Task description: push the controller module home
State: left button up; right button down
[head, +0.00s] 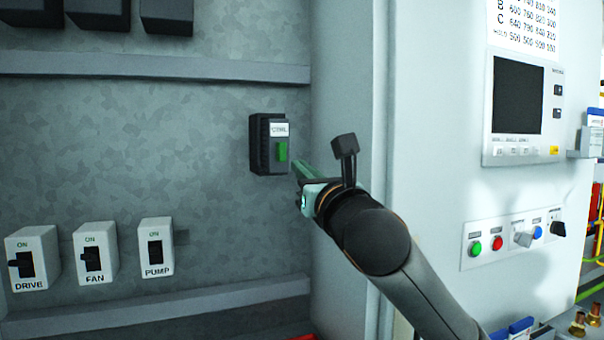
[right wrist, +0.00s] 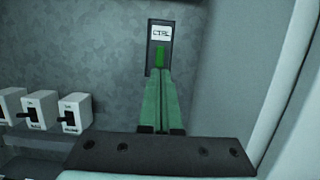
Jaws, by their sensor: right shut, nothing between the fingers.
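The controller module (head: 265,143) is a dark block with a white label and a green patch on its face, mounted on the grey back panel of the cabinet. It also shows in the right wrist view (right wrist: 160,33), label up and upright. My right gripper (head: 297,166) is shut and empty, its green fingers pointing at the module's lower front. In the right wrist view the fingertips (right wrist: 160,72) overlap the module's lower part. I cannot tell whether they touch it. My left gripper is not in view.
DRIVE (head: 31,259), FAN (head: 95,251) and PUMP (head: 156,247) switches stand at the lower left. A cabinet side wall (head: 345,110) rises close to the right of the module. A screen panel (head: 517,95) and a button strip (head: 514,238) are farther right.

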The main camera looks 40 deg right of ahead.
jog(key=p+x, duration=0.1)
jog(key=x, duration=0.5)
jog(key=shift+w+r, duration=0.1)
jog(key=shift+r, duration=0.1)
jog(key=shift+w+d+p, duration=0.2)
jog(key=shift+w+p, duration=0.55)
jog(key=shift+w, duration=0.15)
jog(key=shift+w+d+p, duration=0.25)
jog(key=shift+w+p, duration=0.45)
jog(key=shift+w, duration=0.3)
jog(key=shift+s, duration=0.1)
jog(key=shift+s+a, duration=0.2)
jog(key=shift+s, duration=0.7)
jog(key=shift+s+a, duration=0.25)
jog(key=shift+s, duration=0.7)
send_near(283, 154)
jog(key=shift+s+r+p, duration=0.2)
jog(key=shift+r, duration=0.4)
jog(key=shift+s+r+p, duration=0.2)
jog(key=shift+r, duration=0.35)
